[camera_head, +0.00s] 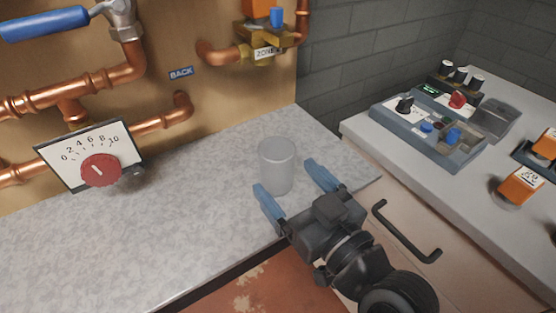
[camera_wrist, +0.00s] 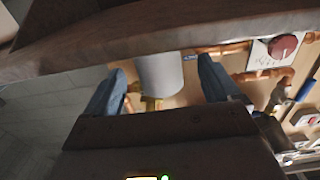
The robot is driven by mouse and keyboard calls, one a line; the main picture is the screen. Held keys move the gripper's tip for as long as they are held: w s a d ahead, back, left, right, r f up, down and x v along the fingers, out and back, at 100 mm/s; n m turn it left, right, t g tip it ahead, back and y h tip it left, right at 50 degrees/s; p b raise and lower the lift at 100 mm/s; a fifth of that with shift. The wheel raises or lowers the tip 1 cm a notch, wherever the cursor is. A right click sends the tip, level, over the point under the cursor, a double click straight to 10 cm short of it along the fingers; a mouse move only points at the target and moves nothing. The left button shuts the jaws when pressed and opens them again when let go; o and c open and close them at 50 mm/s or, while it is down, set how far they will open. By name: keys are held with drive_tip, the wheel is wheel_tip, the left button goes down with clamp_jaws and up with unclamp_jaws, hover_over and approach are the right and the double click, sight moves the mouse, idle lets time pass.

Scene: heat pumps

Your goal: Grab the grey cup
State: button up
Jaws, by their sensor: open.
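The grey cup (camera_head: 279,160) stands upright on the speckled grey counter, near its front right part. It looks slightly see-through. My gripper (camera_head: 290,180) is open, with its two blue fingers pointing at the cup from the front right. In the wrist view the cup (camera_wrist: 160,72) shows between the fingertips of my gripper (camera_wrist: 162,70), with a visible gap on each side. The fingers do not appear to touch it. I cannot tell exactly how deep the cup sits between them.
The counter (camera_head: 130,235) is clear left of the cup. Behind it is a board with copper pipes (camera_head: 85,95), a red-knobbed dial (camera_head: 100,168) and a valve (camera_head: 258,45). At right, a white-topped cabinet carries a blue-grey control box (camera_head: 425,125); its dark handle (camera_head: 405,235) is near my arm.

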sight(268, 154)
drive_tip(key=p+x, duration=0.1)
drive_tip(key=x, duration=0.5)
drive_tip(key=shift+w+a+r, duration=0.1)
drive_tip(key=shift+w+r, duration=0.1)
drive_tip(key=shift+w, duration=0.2)
drive_tip(key=c, duration=1.1)
